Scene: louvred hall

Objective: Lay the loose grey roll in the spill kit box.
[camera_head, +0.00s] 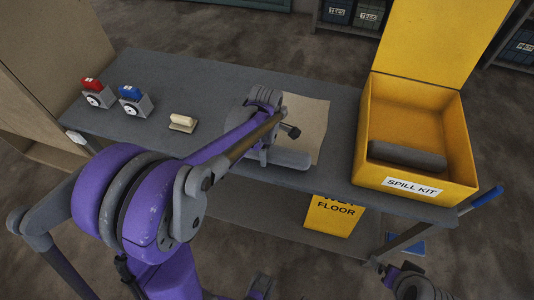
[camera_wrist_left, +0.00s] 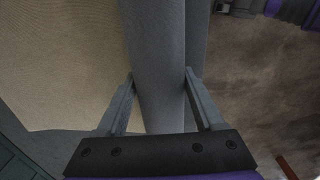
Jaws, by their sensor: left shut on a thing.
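The loose grey roll (camera_head: 290,159) is at the front edge of the table, by a tan sheet. My left gripper (camera_head: 262,157) is shut on it. In the left wrist view the roll (camera_wrist_left: 156,45) runs between the two fingers (camera_wrist_left: 160,78). I cannot tell whether it touches the table. The yellow spill kit box (camera_head: 369,169) stands open at the table's right end, its lid raised at the back. Another dark grey roll (camera_head: 407,156) lies inside, towards the front. My right gripper (camera_head: 413,286) is partly in view at the bottom right; its jaws are unclear.
The tan sheet (camera_head: 310,118) lies left of the box. A red-topped device (camera_head: 96,95), a blue-topped device (camera_head: 132,100) and a cream-handled block (camera_head: 183,121) stand on the grey table's left. A yellow floor sign (camera_head: 333,216) is below the front edge. Shelves stand behind.

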